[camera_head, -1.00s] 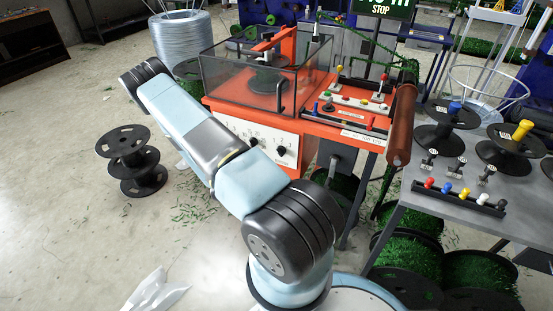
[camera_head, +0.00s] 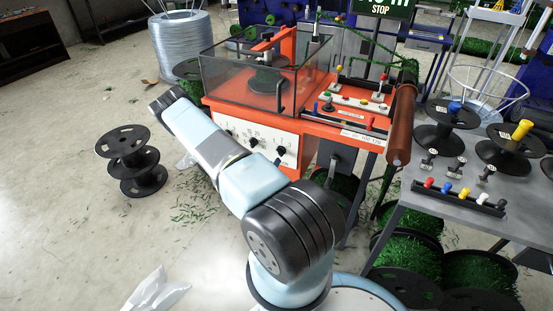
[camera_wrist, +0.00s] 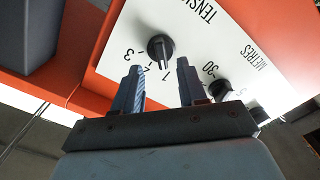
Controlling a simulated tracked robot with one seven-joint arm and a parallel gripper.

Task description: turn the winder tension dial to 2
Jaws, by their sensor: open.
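The winder (camera_head: 340,122) is an orange machine with a white front panel (camera_head: 262,134). The tension dial (camera_head: 280,152) is a black round knob at the right of that panel. In the wrist view the dial (camera_wrist: 160,47) shows close up, with TENSION and the marks 1, 2 and 3 upside down. Its ridge appears to point at 1. My gripper (camera_wrist: 160,80) is open, its two fingers apart and empty. The dial lies just beyond the fingertips, roughly centred between them, and seems untouched. In the head view my gripper is hidden.
The metres dial (camera_wrist: 219,90) sits close to the right finger. A clear-walled box (camera_head: 250,80) and a control board (camera_head: 352,100) top the winder. A grey table (camera_head: 440,199) with spools stands right. A black spool (camera_head: 135,165) stands on the floor left.

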